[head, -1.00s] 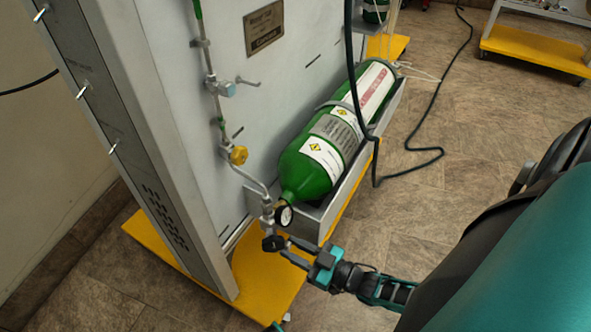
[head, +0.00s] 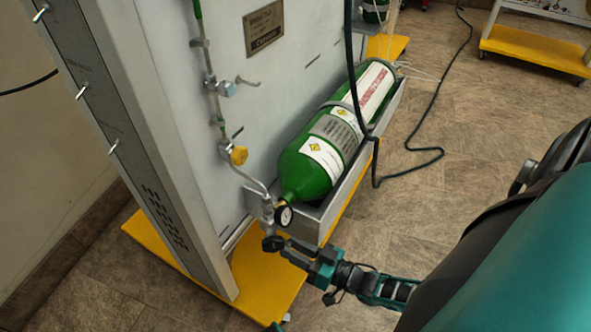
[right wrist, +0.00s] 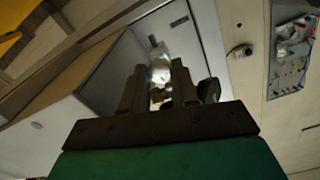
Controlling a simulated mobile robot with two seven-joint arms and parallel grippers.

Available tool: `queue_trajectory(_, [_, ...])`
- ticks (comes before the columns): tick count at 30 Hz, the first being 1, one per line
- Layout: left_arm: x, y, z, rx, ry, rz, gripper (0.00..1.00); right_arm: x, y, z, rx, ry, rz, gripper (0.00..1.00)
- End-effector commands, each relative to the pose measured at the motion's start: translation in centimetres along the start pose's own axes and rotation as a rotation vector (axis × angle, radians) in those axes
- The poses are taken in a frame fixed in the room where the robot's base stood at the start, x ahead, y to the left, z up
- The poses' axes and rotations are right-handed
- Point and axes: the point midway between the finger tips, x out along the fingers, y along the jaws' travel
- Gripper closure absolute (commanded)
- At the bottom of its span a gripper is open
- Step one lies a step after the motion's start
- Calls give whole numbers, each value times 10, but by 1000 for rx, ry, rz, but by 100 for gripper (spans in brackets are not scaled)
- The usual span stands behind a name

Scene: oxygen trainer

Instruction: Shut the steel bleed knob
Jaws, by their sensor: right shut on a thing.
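The oxygen cylinder (head: 305,172) is green and lies in a grey tray on the cart. My right gripper (head: 285,247) reaches in from the lower right and is shut at these fittings. In the right wrist view, a bright steel piece, seemingly the steel bleed knob (right wrist: 160,76), shows between the two fingers. In the head view the fingers largely hide it. My left gripper is not in view.
A yellow knob (head: 239,155) and a steel valve (head: 228,89) sit on the pipe up the grey panel (head: 280,85). A black hose (head: 437,115) hangs down and trails over the floor. The cart's yellow base (head: 262,285) lies below the gripper. Open tiled floor is at the right.

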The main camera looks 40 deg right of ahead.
Motion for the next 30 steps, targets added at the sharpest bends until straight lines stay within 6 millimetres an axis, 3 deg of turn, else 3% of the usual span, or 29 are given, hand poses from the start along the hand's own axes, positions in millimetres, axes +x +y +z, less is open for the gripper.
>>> queue_trajectory(6, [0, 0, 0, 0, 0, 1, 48, 2, 0, -1, 2, 4, 0, 100])
queue_trajectory(7, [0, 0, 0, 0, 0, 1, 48, 2, 0, -1, 2, 4, 0, 68])
queue_trajectory(14, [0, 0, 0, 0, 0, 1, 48, 1, 0, -1, 0, 2, 0, 46])
queue_trajectory(30, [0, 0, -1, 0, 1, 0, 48, 1, -1, 0, -1, 0, -1, 46])
